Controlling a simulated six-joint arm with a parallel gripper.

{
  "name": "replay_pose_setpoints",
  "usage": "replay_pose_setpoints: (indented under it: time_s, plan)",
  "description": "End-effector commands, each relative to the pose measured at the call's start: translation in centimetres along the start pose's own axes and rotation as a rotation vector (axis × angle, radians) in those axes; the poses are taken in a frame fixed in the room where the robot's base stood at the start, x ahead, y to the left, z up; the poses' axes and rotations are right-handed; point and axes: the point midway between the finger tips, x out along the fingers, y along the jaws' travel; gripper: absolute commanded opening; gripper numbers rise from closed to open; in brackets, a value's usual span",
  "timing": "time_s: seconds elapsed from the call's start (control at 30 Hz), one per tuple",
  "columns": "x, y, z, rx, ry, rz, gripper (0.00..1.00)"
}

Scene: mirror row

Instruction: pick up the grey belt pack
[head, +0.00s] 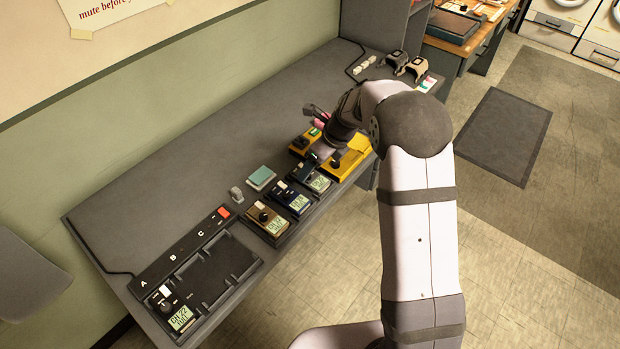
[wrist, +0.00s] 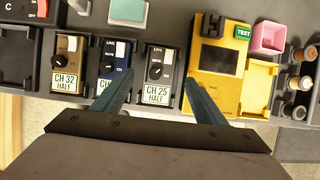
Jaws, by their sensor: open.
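The grey belt pack (wrist: 161,54), marked CH 25 HALF, has a dark face, a black knob and a pale display. My gripper (wrist: 158,84) is open and empty. In the wrist view its two blue-grey fingers appear on either side of the grey pack's lower end. I cannot tell how far above it they are. The left finger overlaps the edge of the navy pack (wrist: 115,55).
A tan pack (wrist: 67,62) is left of the navy one. A yellow tester (wrist: 213,85) stands close on the right, with a pink bin (wrist: 268,38) beyond. A charger rack (head: 218,272) with one pack in bay A is at the desk's near end. The desk behind the row is mostly clear.

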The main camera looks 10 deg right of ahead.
Motion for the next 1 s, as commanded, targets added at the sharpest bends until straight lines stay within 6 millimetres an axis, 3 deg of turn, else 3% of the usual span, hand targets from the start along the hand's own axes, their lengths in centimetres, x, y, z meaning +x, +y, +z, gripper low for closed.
replay_pose_setpoints:
  time_s: [0.17, 0.5, 0.83, 1.0]
  plan:
    - [0.9, 0.1, -0.2, 0.001, 0.002, 0.003, 0.66]
    - [4.7, 0.1, -0.5, 0.0, 0.001, 0.001, 0.66]
    - [5.2, 0.0, -0.5, 0.0, 0.0, 0.0, 0.66]
    - [5.2, 0.0, -0.5, 0.0, 0.0, 0.0, 0.27]
